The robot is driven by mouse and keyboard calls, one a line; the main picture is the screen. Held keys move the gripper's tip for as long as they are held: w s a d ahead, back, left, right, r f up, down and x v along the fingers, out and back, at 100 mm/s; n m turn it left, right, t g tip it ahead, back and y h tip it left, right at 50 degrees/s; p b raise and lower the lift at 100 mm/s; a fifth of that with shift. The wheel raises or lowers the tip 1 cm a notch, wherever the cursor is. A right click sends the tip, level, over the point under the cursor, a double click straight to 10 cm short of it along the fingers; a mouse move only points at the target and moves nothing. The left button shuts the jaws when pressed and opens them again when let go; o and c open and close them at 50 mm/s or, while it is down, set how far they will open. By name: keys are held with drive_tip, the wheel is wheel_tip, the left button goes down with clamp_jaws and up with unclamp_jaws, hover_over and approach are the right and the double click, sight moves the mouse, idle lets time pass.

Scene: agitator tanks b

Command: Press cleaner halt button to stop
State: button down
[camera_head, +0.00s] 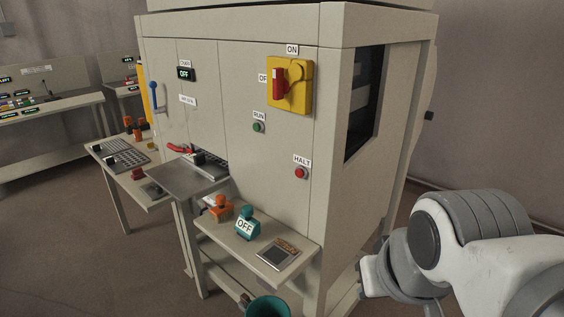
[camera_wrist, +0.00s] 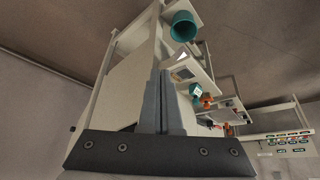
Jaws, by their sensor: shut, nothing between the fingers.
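The red halt button (camera_head: 301,173) is on the right part of the cabinet's front panel, under a white HALT label (camera_head: 302,160). A green button (camera_head: 257,127) under a RUN label (camera_head: 259,115) is up and left of it. My arm is at the lower right of the head view, beside the cabinet and apart from the halt button. My gripper shows in the wrist view (camera_wrist: 166,100) with its fingers together and nothing between them. The halt button cannot be made out in the wrist view.
A yellow switch plate with a red handle (camera_head: 279,84) is above the buttons. A shelf (camera_head: 254,262) juts out below, holding a teal OFF item (camera_head: 246,225) and an orange one (camera_head: 219,208). A teal bin (camera_head: 268,308) stands below. The cabinet's right side has a dark opening (camera_head: 364,103).

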sight(300, 173)
drive_tip(key=shift+w, duration=0.1)
drive_tip(key=w+a+f+m+t+b, duration=0.1)
drive_tip(key=w+a+m+t, duration=0.1)
drive_tip(key=w, duration=0.8)
drive_tip(key=w+a+f+m+t+b, duration=0.1)
drive_tip(key=w+a+m+t, duration=0.2)
drive_tip(key=w, duration=0.7)
drive_tip(key=w+a+f+m+t+b, duration=0.1)
drive_tip(key=w+a+f+m+t, duration=0.1)
drive_tip(key=w+a+t, duration=0.3)
drive_tip(key=w+a, duration=0.4)
drive_tip(key=w, duration=0.1)
drive_tip(key=shift+t+b, duration=0.4)
drive_tip(key=shift+d, duration=0.1)
drive_tip(key=w+d+b, duration=0.1)
drive_tip(key=w+d, duration=0.5)
drive_tip(key=shift+b, duration=0.4)
drive_tip(key=shift+w+f, duration=0.1)
